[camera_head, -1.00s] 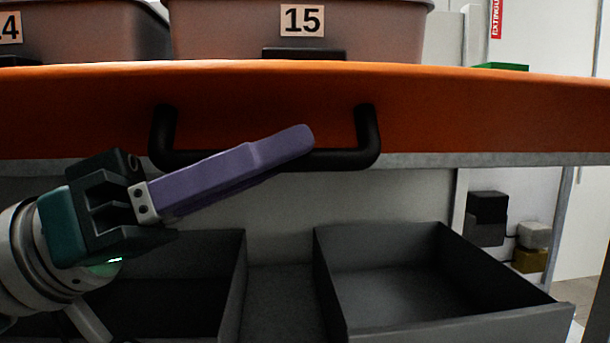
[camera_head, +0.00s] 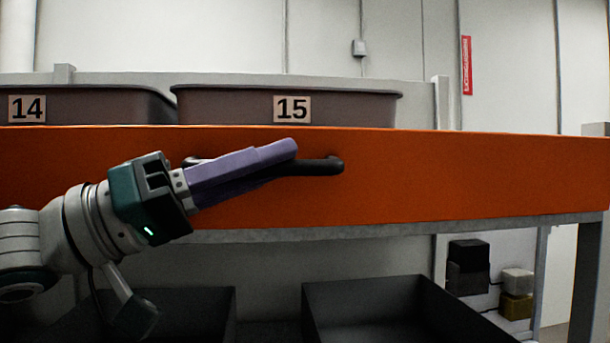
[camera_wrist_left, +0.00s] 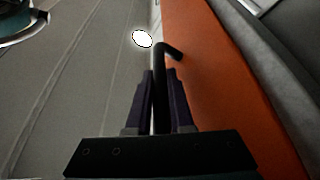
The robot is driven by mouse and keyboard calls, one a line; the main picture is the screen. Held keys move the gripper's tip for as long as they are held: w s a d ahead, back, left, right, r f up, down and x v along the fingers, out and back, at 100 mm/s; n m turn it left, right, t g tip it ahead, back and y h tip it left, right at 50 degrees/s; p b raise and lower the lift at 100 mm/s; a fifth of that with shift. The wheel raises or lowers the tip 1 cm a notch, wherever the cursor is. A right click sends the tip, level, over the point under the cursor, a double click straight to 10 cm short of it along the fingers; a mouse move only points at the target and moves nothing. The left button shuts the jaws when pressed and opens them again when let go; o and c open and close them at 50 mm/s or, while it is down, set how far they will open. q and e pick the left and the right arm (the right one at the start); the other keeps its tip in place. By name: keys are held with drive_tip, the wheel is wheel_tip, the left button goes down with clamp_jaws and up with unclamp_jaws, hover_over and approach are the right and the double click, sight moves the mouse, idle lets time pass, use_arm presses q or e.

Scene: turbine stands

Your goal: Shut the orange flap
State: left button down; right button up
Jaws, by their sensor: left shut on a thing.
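The orange flap (camera_head: 450,180) is a long panel across the middle of the head view, its broad front face toward me. A black bar handle (camera_head: 325,166) sits on that face. My left gripper (camera_head: 285,155) reaches in from the left, its purple fingers over the handle and hiding part of it. In the left wrist view the fingers (camera_wrist_left: 163,85) lie on both sides of the black handle (camera_wrist_left: 163,58), shut on it, with the orange flap (camera_wrist_left: 215,90) to the right. My right gripper is not in view.
Grey bins labelled 14 (camera_head: 80,105) and 15 (camera_head: 350,108) stand behind the flap's top edge. Open dark trays (camera_head: 400,305) sit below it. Small dark and light blocks (camera_head: 468,265) are at the lower right. A grey frame rail (camera_head: 400,231) runs under the flap.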

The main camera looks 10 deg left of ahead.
use_arm(q)
drive_tip(key=shift+w+a+r, duration=0.1)
drive_tip(key=shift+w+r, duration=0.05)
drive_tip(key=shift+w, duration=0.3)
drive_tip(key=c, duration=0.8)
unclamp_jaws()
drive_tip(key=b+v, duration=0.7)
drive_tip(key=v, duration=0.3)
